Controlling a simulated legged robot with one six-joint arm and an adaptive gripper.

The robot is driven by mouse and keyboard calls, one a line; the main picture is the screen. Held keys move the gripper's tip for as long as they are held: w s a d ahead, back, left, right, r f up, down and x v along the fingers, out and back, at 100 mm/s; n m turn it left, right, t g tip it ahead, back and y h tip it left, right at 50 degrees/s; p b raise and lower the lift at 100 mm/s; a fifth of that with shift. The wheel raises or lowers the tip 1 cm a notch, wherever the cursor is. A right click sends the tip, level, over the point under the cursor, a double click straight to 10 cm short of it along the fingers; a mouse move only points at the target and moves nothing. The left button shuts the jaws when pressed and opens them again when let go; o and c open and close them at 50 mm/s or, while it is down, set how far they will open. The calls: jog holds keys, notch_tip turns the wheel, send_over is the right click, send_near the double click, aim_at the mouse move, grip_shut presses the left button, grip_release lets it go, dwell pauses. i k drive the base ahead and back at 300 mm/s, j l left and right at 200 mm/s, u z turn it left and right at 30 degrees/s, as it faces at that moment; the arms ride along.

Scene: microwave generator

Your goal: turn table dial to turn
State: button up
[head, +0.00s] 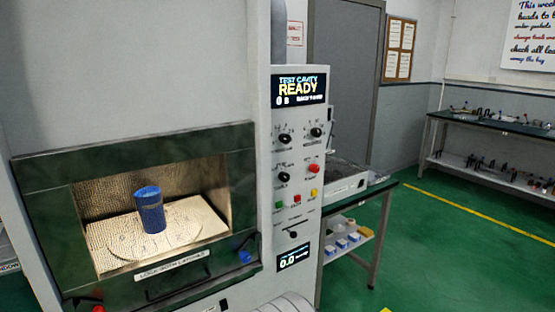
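The control panel (298,218) of the microwave generator carries three black dials: an upper left dial (284,139), an upper right dial (316,132) and a lower left dial (284,177). Their labels are too small to read, so I cannot tell which is the table dial or where each one points. The lit chamber (205,182) at left holds a round turntable plate (185,243) with a blue cylinder (150,212) upright on it. My gripper is not in view. A rounded white part at the bottom edge may be part of my arm.
A display (299,88) above the dials reads "TEST CAVITY READY". A green-topped table (350,200) with equipment stands to the right. Green floor (450,240) is open at the right.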

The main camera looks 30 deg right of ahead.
aim_at(283, 177)
jog(key=i+l, duration=0.2)
jog(key=l, duration=0.2)
jog(key=i+l, duration=0.25)
jog(key=l, duration=0.2)
jog(key=i+l, duration=0.2)
jog(key=l, duration=0.2)
jog(key=z, duration=0.05)
